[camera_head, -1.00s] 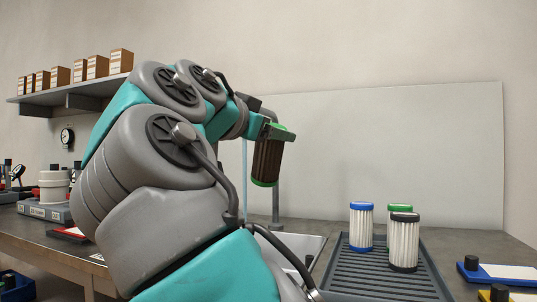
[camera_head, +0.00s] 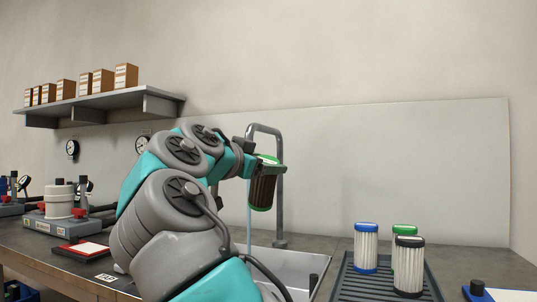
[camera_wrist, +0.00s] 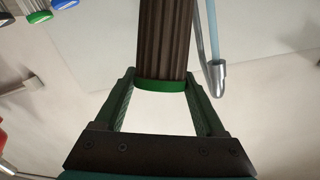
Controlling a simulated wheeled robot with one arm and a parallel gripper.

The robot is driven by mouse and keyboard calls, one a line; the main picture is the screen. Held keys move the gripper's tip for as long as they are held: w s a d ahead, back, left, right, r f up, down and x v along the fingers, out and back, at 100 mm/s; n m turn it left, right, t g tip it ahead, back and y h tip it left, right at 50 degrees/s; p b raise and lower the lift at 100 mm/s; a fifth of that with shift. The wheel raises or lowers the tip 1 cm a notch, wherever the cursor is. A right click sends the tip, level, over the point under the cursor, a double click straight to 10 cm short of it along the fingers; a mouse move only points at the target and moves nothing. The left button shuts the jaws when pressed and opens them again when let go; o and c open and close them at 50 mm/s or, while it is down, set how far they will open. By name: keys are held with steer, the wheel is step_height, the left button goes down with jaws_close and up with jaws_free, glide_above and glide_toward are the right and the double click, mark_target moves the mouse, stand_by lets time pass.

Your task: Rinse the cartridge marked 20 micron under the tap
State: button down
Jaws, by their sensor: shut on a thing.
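A dark brown pleated cartridge with green end caps (camera_head: 262,190) is held in my gripper (camera_head: 268,166), nearly upright and above the sink area. In the wrist view the cartridge (camera_wrist: 165,40) runs up from between my two fingers (camera_wrist: 160,88), which sit around its green end. The metal tap (camera_head: 281,200) stands just behind, and its spout (camera_wrist: 217,78) shows right of the cartridge in the wrist view. A pale blue water stream (camera_head: 249,212) runs from it. The stream looks beside the cartridge, apart from it. No 20 micron marking is readable.
The sink (camera_head: 290,262) is partly hidden by my arm. A dark ribbed drain tray (camera_head: 350,285) at right holds white cartridges with blue (camera_head: 366,250), green (camera_head: 403,229) and black caps (camera_head: 408,268). A shelf (camera_head: 95,102) with boxes hangs at upper left.

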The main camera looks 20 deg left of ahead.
steer(key=shift+w+a+f+p, duration=0.1)
steer(key=shift+w+a+p, duration=0.4)
steer(key=shift+w+p, duration=0.3)
steer(key=shift+w+a+f+p, duration=0.1)
steer(key=shift+w+a+p, duration=0.45)
steer(key=shift+w, duration=0.35)
steer(key=shift+w+a+f+p, duration=0.2)
steer(key=shift+w+a+p, duration=0.15)
steer(key=shift+w+p, duration=0.2)
steer(key=shift+w+a+f+p, duration=0.2)
steer(key=shift+w+a+p, duration=0.15)
steer(key=shift+w+p, duration=0.15)
steer(key=shift+w+d, duration=0.1)
steer(key=shift+d, duration=0.05)
steer(key=shift+w+d+b, duration=0.25)
steer(key=shift+d+b, duration=0.15)
steer(key=shift+s+a, duration=0.1)
steer(key=shift+a, duration=0.05)
steer(key=shift+s+a+p, duration=0.25)
steer(key=shift+a+p, duration=0.15)
steer(key=shift+p, duration=0.05)
steer(key=shift+d, duration=0.1)
